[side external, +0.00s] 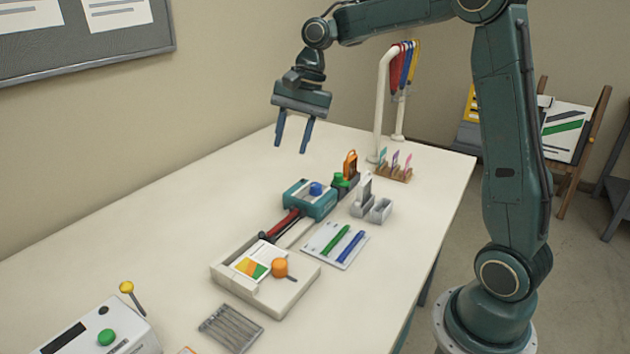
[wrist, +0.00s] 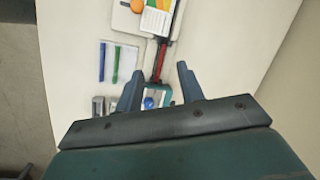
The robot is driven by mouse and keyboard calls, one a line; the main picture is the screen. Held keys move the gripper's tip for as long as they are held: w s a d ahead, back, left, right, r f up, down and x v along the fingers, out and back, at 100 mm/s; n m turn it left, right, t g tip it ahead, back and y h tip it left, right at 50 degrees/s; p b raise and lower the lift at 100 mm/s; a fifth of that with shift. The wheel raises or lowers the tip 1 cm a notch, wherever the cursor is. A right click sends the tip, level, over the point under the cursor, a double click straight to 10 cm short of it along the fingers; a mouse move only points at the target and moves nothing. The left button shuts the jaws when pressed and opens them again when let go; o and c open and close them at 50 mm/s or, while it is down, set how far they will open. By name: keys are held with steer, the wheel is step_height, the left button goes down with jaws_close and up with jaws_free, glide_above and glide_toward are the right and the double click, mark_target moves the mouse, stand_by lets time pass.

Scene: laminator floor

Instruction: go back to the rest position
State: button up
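My gripper (side external: 292,137) hangs in the air above the far left part of the white table (side external: 170,215), fingers pointing down. Its two blue fingers are apart with nothing between them. In the wrist view my gripper (wrist: 160,82) also shows open, with the table and the tools well below it. No object touches the fingers.
Below stand a teal device with a blue knob (side external: 310,197), a cream tray with an orange knob (side external: 265,275), a mat with green and blue pens (side external: 335,245), and a white lanyard stand (side external: 382,105).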

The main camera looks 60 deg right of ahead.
steer(key=s+a+r+n+t+h, duration=0.1)
steer(key=s+a+r+n, duration=0.15)
steer(key=s, duration=0.35)
steer(key=s+a+r+n+t, duration=0.1)
steer(key=s+a+r+n, duration=0.1)
steer(key=s+a+n, duration=0.35)
steer(key=s+d+f+n+t+h, duration=0.1)
steer(key=s+f+n, duration=0.1)
steer(key=s, duration=0.5)
steer(key=s+d+f+n+t+h, duration=0.1)
steer(key=s+n, duration=0.1)
steer(key=s, duration=0.5)
steer(key=shift+f, duration=0.35)
steer(key=shift+o, duration=0.4)
steer(key=shift+d, duration=0.1)
